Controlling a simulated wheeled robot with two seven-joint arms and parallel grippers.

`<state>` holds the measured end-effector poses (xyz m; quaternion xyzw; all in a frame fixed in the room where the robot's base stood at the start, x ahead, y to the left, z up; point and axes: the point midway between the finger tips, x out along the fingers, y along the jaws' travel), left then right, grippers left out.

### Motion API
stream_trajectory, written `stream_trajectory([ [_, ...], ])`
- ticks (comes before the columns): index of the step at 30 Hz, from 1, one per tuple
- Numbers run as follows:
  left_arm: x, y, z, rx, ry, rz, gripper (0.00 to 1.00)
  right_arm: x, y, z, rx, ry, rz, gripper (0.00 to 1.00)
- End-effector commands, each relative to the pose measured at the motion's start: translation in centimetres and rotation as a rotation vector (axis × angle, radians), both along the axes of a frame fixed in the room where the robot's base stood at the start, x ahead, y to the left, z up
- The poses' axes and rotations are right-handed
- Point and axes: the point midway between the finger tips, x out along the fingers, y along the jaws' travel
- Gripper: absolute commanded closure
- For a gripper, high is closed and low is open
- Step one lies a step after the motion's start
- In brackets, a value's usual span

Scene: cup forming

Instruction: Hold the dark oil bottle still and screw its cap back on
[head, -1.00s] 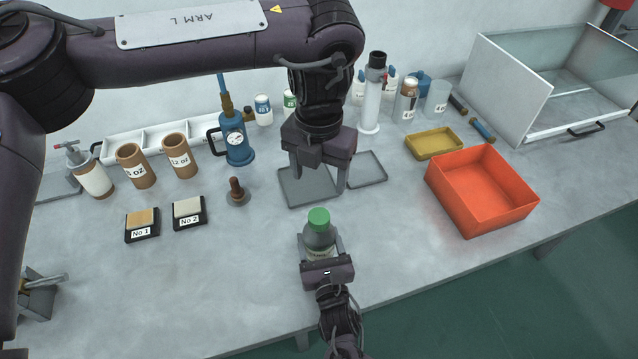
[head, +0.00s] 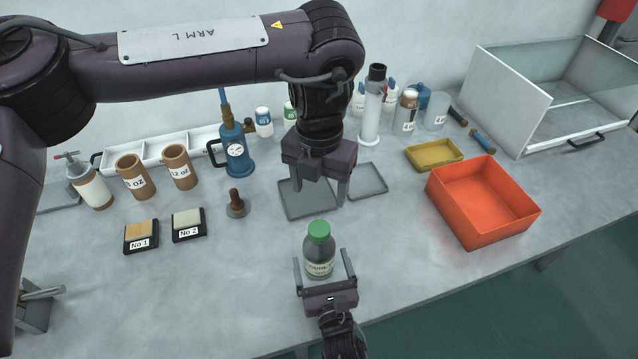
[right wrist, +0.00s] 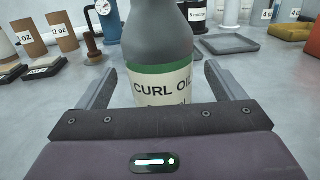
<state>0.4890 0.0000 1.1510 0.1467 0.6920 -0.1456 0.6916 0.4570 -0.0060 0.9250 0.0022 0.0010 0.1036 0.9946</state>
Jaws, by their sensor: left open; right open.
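The dark oil bottle (head: 318,256) stands upright on the table near its front edge, with the green cap (head: 319,231) on its top. In the right wrist view the bottle (right wrist: 164,50) shows a label reading CURL OIL, and its top is out of frame. My right gripper (head: 323,262) is open, its fingers on either side of the bottle with gaps visible. It also shows in the right wrist view (right wrist: 160,82). My left gripper (head: 321,195) is open and empty, pointing down above and behind the bottle, over the grey trays.
Two grey trays (head: 296,207) lie behind the bottle. An orange bin (head: 482,225) and a yellow tray (head: 434,154) are at right. A stamp-like tool (head: 236,206) and two labelled blocks (head: 141,237) are at left. The table around the bottle is clear.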

Motion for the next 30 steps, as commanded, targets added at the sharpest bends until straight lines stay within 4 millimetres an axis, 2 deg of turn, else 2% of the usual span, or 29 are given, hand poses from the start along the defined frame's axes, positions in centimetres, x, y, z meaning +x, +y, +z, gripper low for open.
stream_trajectory([
  [3, 0.0, 0.0, -0.5, 0.0, 0.0, 0.0, 0.34, -2.3, -0.5, -0.2, 0.0, 0.002, 0.002, 0.11],
  [9, 0.0, 0.0, -0.8, 0.0, 0.0, 0.0, 0.34, -4.5, -0.9, -0.1, 0.001, 0.0, 0.001, 0.11],
  [30, 0.0, 0.0, -0.9, 0.0, 0.0, 0.0, 0.34, -4.9, -1.0, 0.0, 0.0, 0.0, 0.0, 0.11],
])
